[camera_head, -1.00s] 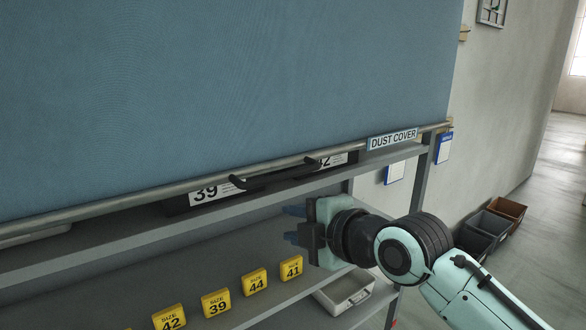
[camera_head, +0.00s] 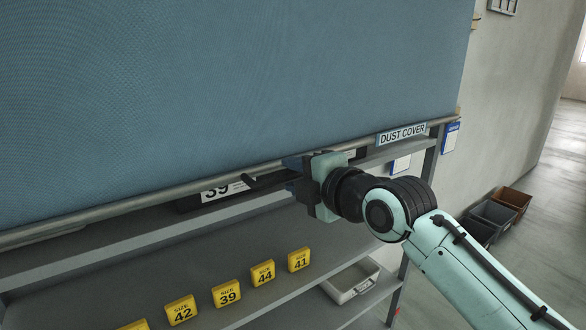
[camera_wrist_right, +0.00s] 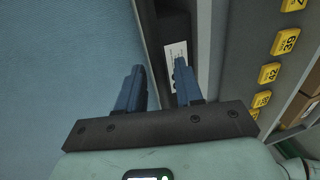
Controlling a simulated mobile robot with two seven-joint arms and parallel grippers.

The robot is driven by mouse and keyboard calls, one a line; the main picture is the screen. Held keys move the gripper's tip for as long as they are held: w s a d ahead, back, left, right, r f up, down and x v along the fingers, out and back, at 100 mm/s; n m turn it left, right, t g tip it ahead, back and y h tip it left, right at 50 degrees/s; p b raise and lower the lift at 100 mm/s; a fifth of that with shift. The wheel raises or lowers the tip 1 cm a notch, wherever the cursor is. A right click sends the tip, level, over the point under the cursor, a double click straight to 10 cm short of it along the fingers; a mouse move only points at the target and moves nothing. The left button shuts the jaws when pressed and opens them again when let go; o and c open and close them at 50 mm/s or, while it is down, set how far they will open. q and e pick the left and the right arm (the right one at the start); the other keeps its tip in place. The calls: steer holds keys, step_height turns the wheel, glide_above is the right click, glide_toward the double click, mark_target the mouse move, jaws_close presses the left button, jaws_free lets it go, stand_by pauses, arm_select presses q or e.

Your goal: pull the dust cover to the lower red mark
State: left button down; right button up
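The dust cover (camera_head: 230,90) is a large blue sheet hanging in front of the shelf rack, with a grey bar (camera_head: 130,205) along its lower edge and a "DUST COVER" label (camera_head: 402,134) near its right end. A dark pull handle (camera_head: 262,181) sticks out from the bar; its right part is hidden by my right gripper. My right gripper (camera_head: 293,176) is at the handle, just below the bar. In the right wrist view its blue fingers (camera_wrist_right: 158,88) are apart, with the cover on the left; whether the handle lies between them is unclear. My left gripper is not in view.
Yellow size tags (camera_head: 228,293) sit on the shelf below. A dark box labelled 39 (camera_head: 215,193) stands behind the bar. A light grey tray (camera_head: 352,279) is low at right. Bins (camera_head: 493,216) stand on the floor by the wall.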

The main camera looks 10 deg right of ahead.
steer(key=shift+w+a+f, duration=0.15)
steer(key=shift+w+a, duration=0.05)
steer(key=shift+w, duration=0.4)
